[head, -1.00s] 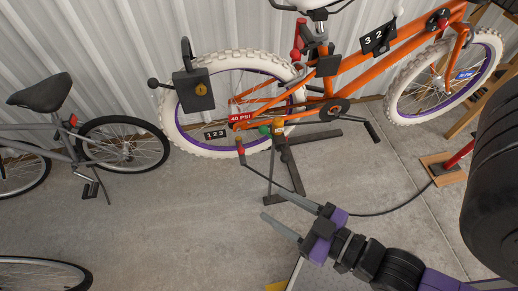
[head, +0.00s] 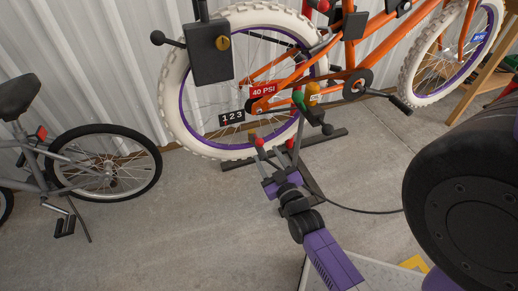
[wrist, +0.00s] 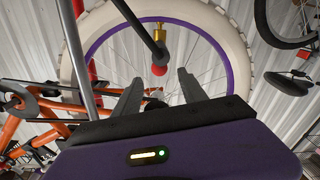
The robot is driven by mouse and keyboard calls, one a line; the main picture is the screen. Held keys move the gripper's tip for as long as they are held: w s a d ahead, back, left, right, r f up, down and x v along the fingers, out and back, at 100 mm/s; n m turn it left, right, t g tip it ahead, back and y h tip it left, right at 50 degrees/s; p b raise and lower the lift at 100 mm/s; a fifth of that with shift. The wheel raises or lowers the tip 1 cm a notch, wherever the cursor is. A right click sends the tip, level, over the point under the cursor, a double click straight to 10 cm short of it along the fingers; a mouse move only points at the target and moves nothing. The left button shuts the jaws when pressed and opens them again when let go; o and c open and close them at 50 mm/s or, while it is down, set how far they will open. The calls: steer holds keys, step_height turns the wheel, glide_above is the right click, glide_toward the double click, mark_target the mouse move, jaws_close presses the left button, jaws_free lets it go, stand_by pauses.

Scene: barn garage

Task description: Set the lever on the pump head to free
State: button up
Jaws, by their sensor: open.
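The pump head shows low on the orange bike's rear wheel, with a brass part (head: 314,92) and a green knob (head: 298,97) beside it. In the wrist view, the brass part (wrist: 157,28) sits near the top, and a dark lever (wrist: 137,25) slants down to a red ball end (wrist: 159,69). My gripper (head: 275,155) is open below the pump head. In the wrist view, the red ball lies between the lines of the gripper's two fingers (wrist: 160,84); I cannot tell whether they touch it. Small red tips show by my fingers in the head view; which is the lever's end is unclear.
The white rear tyre (head: 180,100), a dark lock box (head: 208,52) and a crank (head: 358,84) are close by. A black hose (head: 365,210) lies on the floor. A grey bicycle (head: 95,170) stands left; open concrete lies between.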

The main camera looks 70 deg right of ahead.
mark_target(261, 145)
steer(key=b+x, duration=0.2)
steer(key=x, duration=0.5)
steer(key=shift+w+d, duration=0.15)
steer(key=shift+d, duration=0.05)
steer(key=shift+c, duration=0.4)
steer(key=shift+r, duration=0.1)
jaws_close()
